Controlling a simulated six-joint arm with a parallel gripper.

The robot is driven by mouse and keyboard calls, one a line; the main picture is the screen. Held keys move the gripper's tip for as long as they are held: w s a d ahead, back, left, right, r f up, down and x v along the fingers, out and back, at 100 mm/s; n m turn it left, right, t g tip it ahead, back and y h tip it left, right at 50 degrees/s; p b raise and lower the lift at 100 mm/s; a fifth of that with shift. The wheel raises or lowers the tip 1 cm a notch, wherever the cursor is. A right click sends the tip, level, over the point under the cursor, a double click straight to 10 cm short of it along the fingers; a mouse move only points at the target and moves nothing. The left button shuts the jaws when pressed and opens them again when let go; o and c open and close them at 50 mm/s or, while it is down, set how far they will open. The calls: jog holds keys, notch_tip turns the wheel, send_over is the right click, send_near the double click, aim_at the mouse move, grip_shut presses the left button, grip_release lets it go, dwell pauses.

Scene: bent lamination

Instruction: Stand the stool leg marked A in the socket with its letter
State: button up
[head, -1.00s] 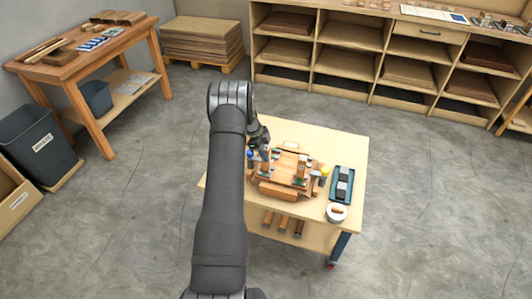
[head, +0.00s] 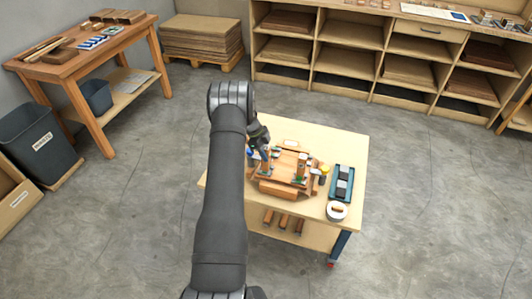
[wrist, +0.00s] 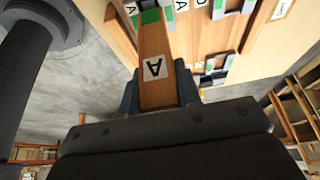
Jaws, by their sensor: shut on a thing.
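The wooden stool leg (wrist: 153,45), with a white card reading A and a green band near its far end, is between the fingers of my gripper (wrist: 158,90) in the wrist view. My gripper is shut on it. White cards reading A (wrist: 132,8) and A (wrist: 182,5) show near the leg's far end, beside grey and green fittings. Whether that end touches a socket I cannot tell. In the head view my gripper (head: 258,150) is at the left side of the wooden stool work (head: 278,189) on the table, partly hidden by my arm.
The pale table (head: 345,150) also bears a teal tray (head: 343,182) with grey blocks and a white round container (head: 337,212) at the right. An upright wooden piece (head: 302,165) stands on the work. The table's back right corner is clear.

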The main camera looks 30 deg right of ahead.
jog(key=o, duration=1.7)
jog(key=shift+c, duration=0.2)
jog(key=shift+r, duration=3.5)
notch_tip(320, 180, down, 7)
